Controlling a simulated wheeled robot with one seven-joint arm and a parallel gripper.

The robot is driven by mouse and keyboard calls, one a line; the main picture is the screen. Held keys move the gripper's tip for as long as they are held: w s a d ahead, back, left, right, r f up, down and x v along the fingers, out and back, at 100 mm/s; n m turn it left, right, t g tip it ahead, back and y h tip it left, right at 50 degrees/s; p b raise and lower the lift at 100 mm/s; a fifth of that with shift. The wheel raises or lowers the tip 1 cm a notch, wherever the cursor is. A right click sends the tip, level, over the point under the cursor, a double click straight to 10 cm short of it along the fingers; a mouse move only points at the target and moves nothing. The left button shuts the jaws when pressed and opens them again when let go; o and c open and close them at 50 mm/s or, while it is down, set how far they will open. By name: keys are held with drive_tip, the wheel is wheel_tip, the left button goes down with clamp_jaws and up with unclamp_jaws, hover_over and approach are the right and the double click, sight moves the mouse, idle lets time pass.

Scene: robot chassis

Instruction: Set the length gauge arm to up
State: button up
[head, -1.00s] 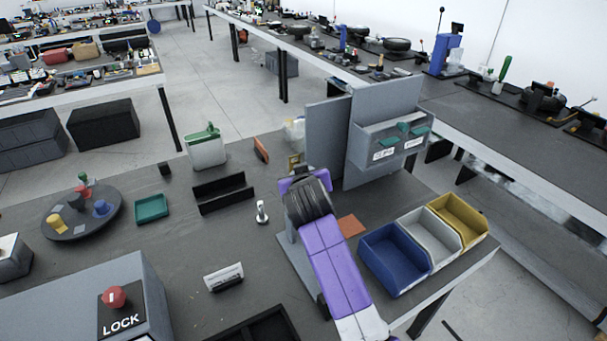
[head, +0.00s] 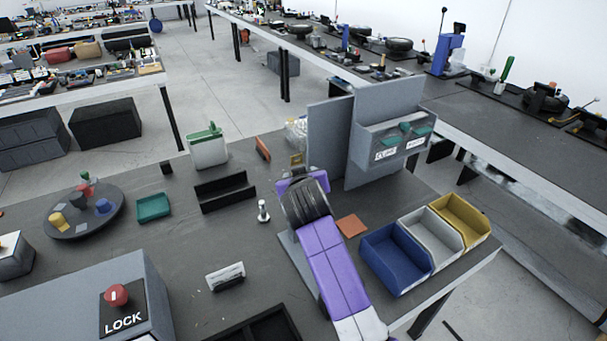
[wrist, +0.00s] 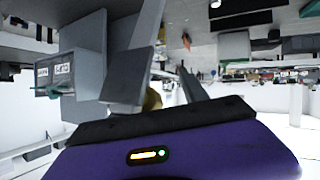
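I cannot pick out the length gauge or its arm with certainty. A small brass-coloured block (head: 296,160) stands on the bench just beyond my purple wrist in the head view. My gripper (wrist: 166,66) shows in the wrist view with its two grey fingers apart and a gap between them. A yellowish part (wrist: 153,99) shows in that gap, deep between the fingers; I cannot tell whether it touches them. In the head view my purple wrist hides the fingers. A small silver post (head: 263,211) stands upright on the bench left of my arm.
Blue (head: 385,278), white and yellow bins sit at the right edge. A black rack (head: 226,194) and a green-topped container (head: 207,147) stand left. The bench's middle left has free room.

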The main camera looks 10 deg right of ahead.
drive_tip(key=s+a+r+p, duration=0.2)
drive_tip(key=s+r+p, duration=0.2)
drive_tip(key=r+p, duration=0.3)
drive_tip(key=shift+a+r+p, duration=0.25)
drive_tip(key=shift+p, duration=0.15)
idle(0.7)
drive_tip(key=shift+s, duration=0.1)
idle(0.4)
drive_tip(key=b+v, duration=0.1)
drive_tip(key=v, duration=0.6)
drive_tip(key=shift+s+r+b, duration=0.15)
drive_tip(key=shift+s+b, duration=0.15)
drive_tip(key=shift+s, duration=0.05)
